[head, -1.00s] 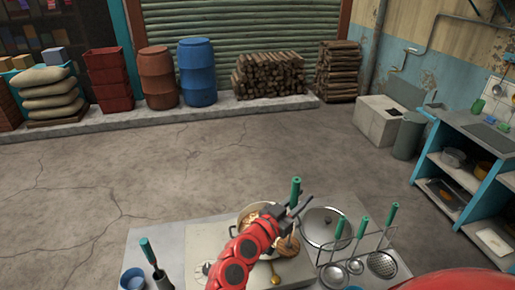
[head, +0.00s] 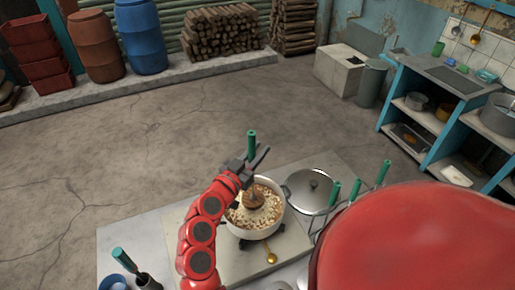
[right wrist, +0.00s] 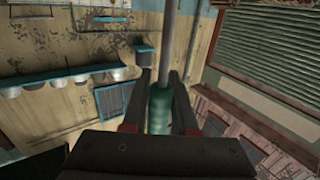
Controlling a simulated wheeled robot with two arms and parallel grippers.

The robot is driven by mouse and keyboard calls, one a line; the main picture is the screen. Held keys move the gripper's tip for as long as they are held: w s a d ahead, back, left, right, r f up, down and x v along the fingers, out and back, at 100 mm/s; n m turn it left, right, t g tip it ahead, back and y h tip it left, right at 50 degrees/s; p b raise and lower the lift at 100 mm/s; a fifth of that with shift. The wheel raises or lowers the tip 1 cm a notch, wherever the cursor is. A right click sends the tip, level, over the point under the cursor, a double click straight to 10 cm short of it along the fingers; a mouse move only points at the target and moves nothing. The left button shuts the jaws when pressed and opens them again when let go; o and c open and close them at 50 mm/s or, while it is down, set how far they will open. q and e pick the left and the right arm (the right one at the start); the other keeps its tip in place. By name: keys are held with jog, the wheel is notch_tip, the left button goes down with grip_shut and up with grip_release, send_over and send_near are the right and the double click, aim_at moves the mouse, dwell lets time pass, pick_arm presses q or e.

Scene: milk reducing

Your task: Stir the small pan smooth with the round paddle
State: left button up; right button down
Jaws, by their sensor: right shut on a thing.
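The small pan (head: 284,222), pale-rimmed with lumpy cream and brown contents, sits on the counter's stove area. My right gripper (head: 258,165) is above its far side, shut on the paddle's green handle (head: 252,142). The paddle's round brown head (head: 256,200) is inside the pan, at the contents; how deep it reaches is unclear. In the right wrist view the fingers (right wrist: 160,90) close on the green handle (right wrist: 159,112), with a grey shaft beyond. My left gripper is not in view.
A gold spoon (head: 271,257) lies in front. A blue cup (head: 114,282) and a utensil holder (head: 147,282) are at front left.

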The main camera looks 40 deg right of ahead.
jog(key=shift+f+b, duration=0.75)
jog(key=shift+f, duration=1.95)
